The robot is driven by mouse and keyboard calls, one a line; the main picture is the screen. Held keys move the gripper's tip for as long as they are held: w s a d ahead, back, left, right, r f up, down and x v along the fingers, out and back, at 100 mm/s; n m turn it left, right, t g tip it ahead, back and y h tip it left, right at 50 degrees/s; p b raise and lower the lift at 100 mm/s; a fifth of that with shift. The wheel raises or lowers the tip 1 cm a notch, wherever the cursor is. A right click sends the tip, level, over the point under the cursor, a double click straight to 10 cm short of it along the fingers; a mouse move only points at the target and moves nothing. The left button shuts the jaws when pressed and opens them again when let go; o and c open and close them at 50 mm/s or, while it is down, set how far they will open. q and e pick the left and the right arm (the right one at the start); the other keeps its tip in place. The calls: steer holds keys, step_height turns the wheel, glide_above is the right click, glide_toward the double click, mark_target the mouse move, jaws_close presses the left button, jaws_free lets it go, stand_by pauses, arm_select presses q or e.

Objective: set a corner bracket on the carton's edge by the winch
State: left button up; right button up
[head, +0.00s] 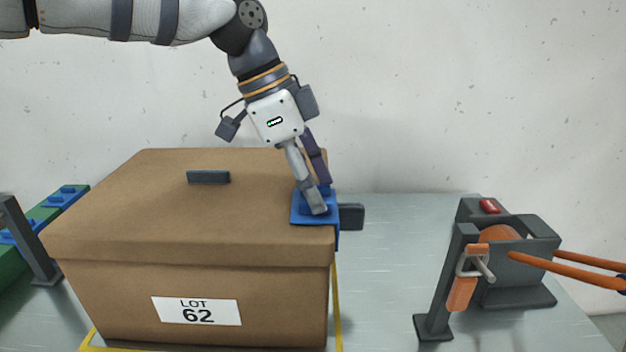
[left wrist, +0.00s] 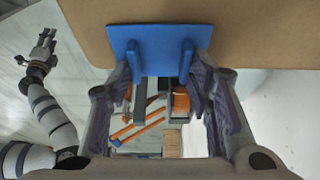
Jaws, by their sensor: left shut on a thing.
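The brown carton (head: 150,230), lid closed and labelled LOT 62, stands at the left-centre of the head view. A blue corner bracket (head: 300,217) is at its right top edge, on the winch side. One plate lies over the lid and the other hangs down the side; I cannot tell if it touches fully. My left gripper (head: 317,203) is shut on the bracket's raised part. The left wrist view shows the bracket (left wrist: 160,38) between the fingers against the carton lid (left wrist: 260,30). The winch (head: 520,255), grey with an orange strap, stands apart at right. My right gripper (left wrist: 43,45) shows small in the left wrist view.
A green holder (head: 12,262) with several blue brackets and a grey post stand left of the carton. Dark blocks are on the lid (head: 208,177) and beside its right edge (head: 351,216). Grey table is clear between carton and winch. Orange straps (head: 570,270) run right.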

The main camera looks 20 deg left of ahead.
arm_select(q)
steer(key=o, duration=1.6)
step_height(320, 180, up, 7)
